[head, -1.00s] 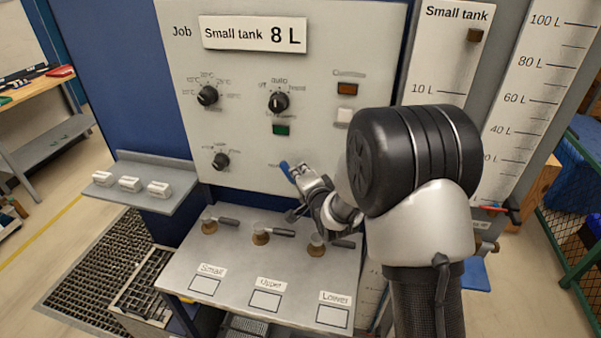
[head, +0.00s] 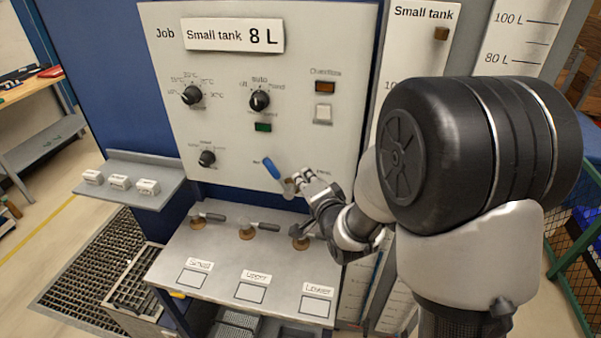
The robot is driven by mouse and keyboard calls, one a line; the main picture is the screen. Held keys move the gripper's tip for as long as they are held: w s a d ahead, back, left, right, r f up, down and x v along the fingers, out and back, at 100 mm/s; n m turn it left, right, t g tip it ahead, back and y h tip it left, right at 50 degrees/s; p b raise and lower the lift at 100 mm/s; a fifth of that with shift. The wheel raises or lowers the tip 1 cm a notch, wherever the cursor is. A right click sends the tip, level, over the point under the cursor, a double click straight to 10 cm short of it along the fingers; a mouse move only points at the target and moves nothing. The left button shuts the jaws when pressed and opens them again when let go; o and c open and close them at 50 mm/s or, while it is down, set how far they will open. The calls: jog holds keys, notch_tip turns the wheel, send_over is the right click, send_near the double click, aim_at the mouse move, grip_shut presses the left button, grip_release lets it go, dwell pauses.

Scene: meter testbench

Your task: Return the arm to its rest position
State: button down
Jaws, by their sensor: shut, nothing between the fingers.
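My gripper (head: 297,178) is in front of the lower right of the white panel (head: 225,150). Its fingers are shut with nothing between them. They are just right of a blue-handled lever (head: 272,168), which slants up to the left on the panel. Whether the fingertips touch the lever's base cannot be told. My arm comes in from the right and hides part of the small tank scale (head: 408,50).
Below the gripper, a grey shelf (head: 225,275) carries three brass valves with dark handles, labelled Small, Upper and Lower. The panel has black knobs (head: 260,100) and square buttons (head: 324,87). A side ledge (head: 160,175) holds three white blocks. A green fence (head: 575,270) stands at right.

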jog(key=shift+a, duration=0.1)
dwell(0.4)
jog(key=s+d+r+n+g+h+b, duration=0.1)
jog(key=s+d+r+n+g+h, duration=0.15)
jog(key=s, duration=0.35)
jog(key=s+d+r+n+g+h, duration=0.1)
jog(key=s+d+r+n+g, duration=0.15)
jog(key=s, duration=0.25)
jog(key=s+d+f+n+g+b, duration=0.1)
jog(key=s+n+g, duration=0.4)
jog(key=s, duration=1.9)
jog(key=shift+s+d+f+n, duration=0.3)
jog(key=shift+d+n, duration=0.3)
jog(key=c, duration=2.3)
grip_release()
